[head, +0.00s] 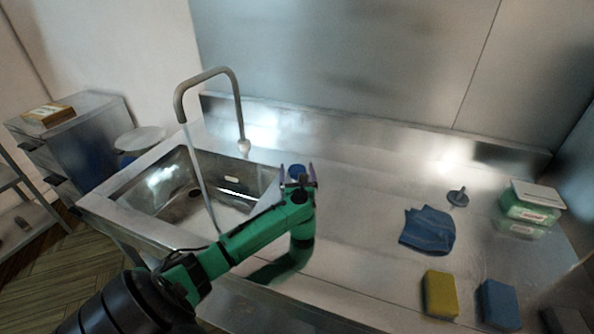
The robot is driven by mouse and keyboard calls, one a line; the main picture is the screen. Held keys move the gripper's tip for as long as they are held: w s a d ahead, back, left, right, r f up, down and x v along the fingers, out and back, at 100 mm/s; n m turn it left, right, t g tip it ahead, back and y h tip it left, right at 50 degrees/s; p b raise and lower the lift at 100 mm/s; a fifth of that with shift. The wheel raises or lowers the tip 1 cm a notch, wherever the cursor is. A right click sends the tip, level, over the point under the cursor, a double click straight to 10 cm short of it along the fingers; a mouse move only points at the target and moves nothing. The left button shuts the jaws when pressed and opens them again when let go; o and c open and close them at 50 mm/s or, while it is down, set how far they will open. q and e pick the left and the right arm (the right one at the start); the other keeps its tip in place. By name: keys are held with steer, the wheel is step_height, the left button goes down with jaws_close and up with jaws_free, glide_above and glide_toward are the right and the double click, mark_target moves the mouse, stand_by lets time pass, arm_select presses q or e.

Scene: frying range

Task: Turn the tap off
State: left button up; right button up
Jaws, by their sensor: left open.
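The tap (239,108) is a tall grey metal spout that rises behind the sink and bends over to the left. A stream of water (199,178) runs from its mouth into the steel sink (150,183). A small blue round thing (297,170), perhaps the tap's knob, shows just behind my left gripper. My left gripper (298,168) is open and empty at the end of my green arm, to the right of the sink. I cannot tell if its fingers touch the blue thing. My right gripper is not in view.
On the steel counter (350,225) to the right lie a blue cloth (428,231), a yellow sponge (440,294), a blue sponge (499,304), a grey plug (458,197) and a green-and-white box (531,203). A steel wall stands behind. The counter between gripper and cloth is clear.

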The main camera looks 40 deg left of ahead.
arm_select(q)
steer(key=shift+c, duration=0.3)
steer(key=c, duration=1.3)
steer(key=shift+s+m+t+h+p, duration=0.1)
steer(key=shift+m+t+h+p, duration=0.8)
steer(key=shift+p, duration=0.45)
steer(key=shift+m+t+h+p, duration=0.55)
steer(key=shift+m+h, duration=0.15)
steer(key=shift+h, duration=0.5)
steer(key=shift+f+m+t+h, duration=0.1)
steer(key=shift+m+t+h, duration=0.45)
steer(key=shift+m+h, duration=0.65)
steer(key=shift+h, duration=0.5)
steer(key=m+h+b, duration=0.1)
steer(key=h, duration=0.1)
steer(key=shift+f+m+t+h, duration=0.15)
steer(key=shift+m+t+h, duration=0.25)
steer(key=shift+d+m+h+b, duration=0.1)
steer(key=shift+m+h+b, duration=0.45)
steer(key=shift+h, duration=0.35)
